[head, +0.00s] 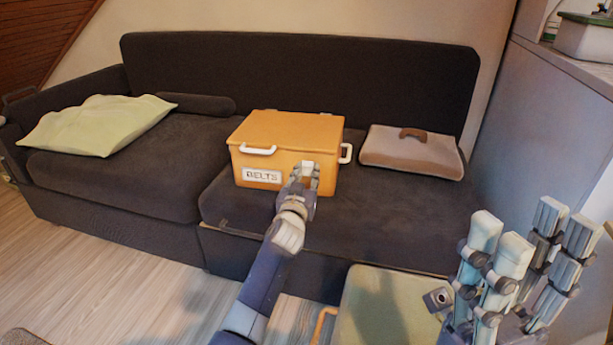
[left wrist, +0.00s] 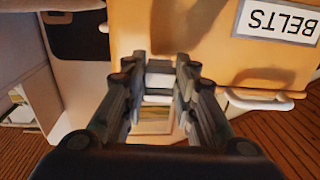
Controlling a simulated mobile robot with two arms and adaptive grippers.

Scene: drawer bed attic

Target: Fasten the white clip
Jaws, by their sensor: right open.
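An orange box (head: 285,128) labelled BELTS stands on the sofa with its lid down. A white clip (head: 308,166) is at the right of its front face. My left gripper (head: 303,174) is right at this clip. In the left wrist view the fingers (left wrist: 160,72) stand on either side of a white part (left wrist: 159,81); whether they press on it I cannot tell. The fingers partly hide the clip. Another white clip (head: 258,151) is at the front left, above the label (head: 262,176). My right gripper (head: 522,235) is open and empty at the lower right.
A beige case (head: 412,152) lies to the right on the sofa, a pale green cushion (head: 95,125) at the left. A pale green-topped piece (head: 400,305) stands in front. Sofa seat left of the box is clear.

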